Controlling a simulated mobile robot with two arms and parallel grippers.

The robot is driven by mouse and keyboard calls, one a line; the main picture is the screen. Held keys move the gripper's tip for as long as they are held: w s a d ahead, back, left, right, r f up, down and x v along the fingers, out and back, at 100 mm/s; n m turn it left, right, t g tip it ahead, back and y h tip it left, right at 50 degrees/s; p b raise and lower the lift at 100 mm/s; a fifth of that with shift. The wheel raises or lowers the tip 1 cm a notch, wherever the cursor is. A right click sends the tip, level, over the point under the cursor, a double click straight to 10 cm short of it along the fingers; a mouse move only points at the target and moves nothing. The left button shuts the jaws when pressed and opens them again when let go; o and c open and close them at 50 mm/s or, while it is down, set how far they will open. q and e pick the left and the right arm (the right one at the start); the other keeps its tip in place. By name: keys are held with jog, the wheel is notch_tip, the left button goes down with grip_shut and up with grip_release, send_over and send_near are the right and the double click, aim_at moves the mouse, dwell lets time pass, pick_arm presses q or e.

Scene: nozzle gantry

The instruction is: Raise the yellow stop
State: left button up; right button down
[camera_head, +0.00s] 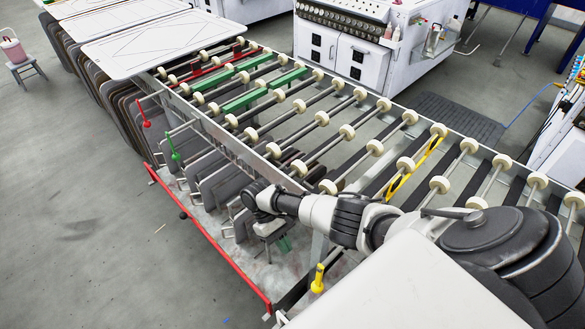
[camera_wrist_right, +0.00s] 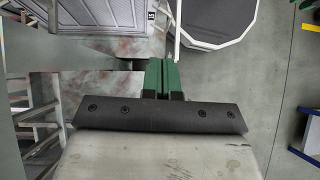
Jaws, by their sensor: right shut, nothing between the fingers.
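A yellow stop bar (camera_head: 428,151) lies between the rollers of the conveyor, right of the middle in the head view. It is partly covered by rollers. A yellow lever handle (camera_head: 318,278) stands upright at the conveyor's near side, low in the head view. My right gripper (camera_head: 285,243) hangs beside the conveyor frame, left of and above the yellow handle in the picture, and apart from it. Its green fingers (camera_wrist_right: 160,78) are shut together with nothing between them. The yellow handle does not show in the wrist view. My left gripper is not in view.
A red lever (camera_head: 146,122) and a green lever (camera_head: 174,152) stand farther along the same side. Green stop bars (camera_head: 245,99) lie among the rollers. A red rail (camera_head: 215,246) runs low along the near side. Grey panels hang under the frame. Open floor lies left.

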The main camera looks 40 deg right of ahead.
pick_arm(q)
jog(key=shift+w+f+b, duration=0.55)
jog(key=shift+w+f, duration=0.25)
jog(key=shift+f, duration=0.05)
pick_arm(e)
jog(key=shift+w+a+r, duration=0.1)
jog(key=shift+w+r, duration=0.2)
jog(key=shift+w, duration=0.65)
jog(key=shift+w+a+r, duration=0.1)
jog(key=shift+w+r, duration=0.15)
jog(key=shift+w, duration=0.7)
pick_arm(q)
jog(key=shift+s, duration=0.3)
